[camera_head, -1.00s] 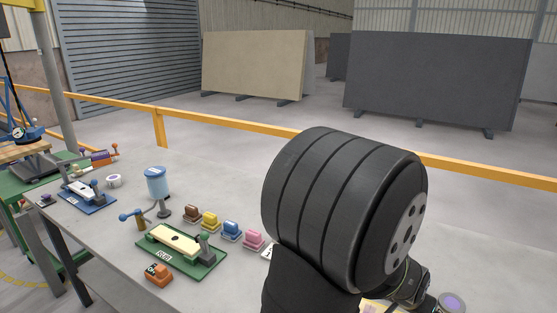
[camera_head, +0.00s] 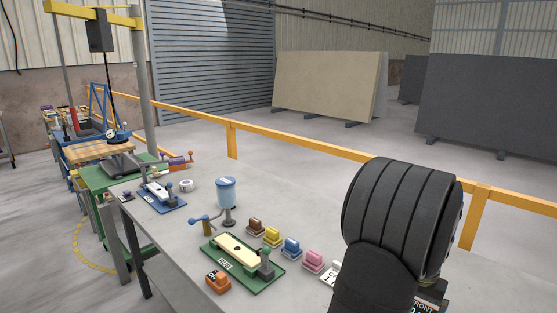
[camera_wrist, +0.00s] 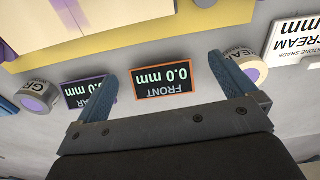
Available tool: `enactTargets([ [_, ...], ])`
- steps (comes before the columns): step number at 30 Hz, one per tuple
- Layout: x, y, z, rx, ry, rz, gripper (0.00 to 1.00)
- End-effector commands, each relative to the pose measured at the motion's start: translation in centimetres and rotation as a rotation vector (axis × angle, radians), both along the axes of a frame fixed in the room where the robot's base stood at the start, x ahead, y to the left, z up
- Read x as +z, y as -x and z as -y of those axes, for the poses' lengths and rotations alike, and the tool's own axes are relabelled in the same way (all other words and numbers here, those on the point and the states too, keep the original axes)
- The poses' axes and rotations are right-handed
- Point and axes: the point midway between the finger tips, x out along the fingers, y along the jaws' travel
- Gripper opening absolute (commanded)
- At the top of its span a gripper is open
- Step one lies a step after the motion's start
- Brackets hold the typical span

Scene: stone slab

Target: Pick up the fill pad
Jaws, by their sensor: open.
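No object in view is clearly marked as the fill pad. Candidates in the head view are a row of small pad-like blocks: brown (camera_head: 256,226), yellow (camera_head: 272,237), blue (camera_head: 291,247) and pink (camera_head: 314,261). An orange block (camera_head: 218,281) with a dark label sits in front of a green fixture (camera_head: 265,284). My gripper (camera_wrist: 161,70) shows in the wrist view with its two blue fingers spread apart and nothing held. An orange-framed display (camera_wrist: 167,82) reading FRONT 0.0 mm lies beyond and between the fingers. In the head view my dark arm hides the fingers.
A blue canister on a stand (camera_head: 226,193), a blue fixture (camera_head: 160,197) and a white roll (camera_head: 186,185) stand on the grey bench. The wrist view shows a purple-framed display (camera_wrist: 90,91), two rolls and a CREAM card (camera_wrist: 297,40). A yellow rail (camera_head: 300,146) runs behind.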

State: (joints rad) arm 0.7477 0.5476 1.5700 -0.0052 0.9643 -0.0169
Motion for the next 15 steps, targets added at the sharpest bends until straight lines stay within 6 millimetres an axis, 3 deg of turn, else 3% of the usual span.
enactTargets([
  [6,0.29,-1.12,-1.08,0.028,-0.028,-0.026,1.00],
  [15,0.32,-1.20,-1.18,0.030,-0.031,-0.029,0.98],
])
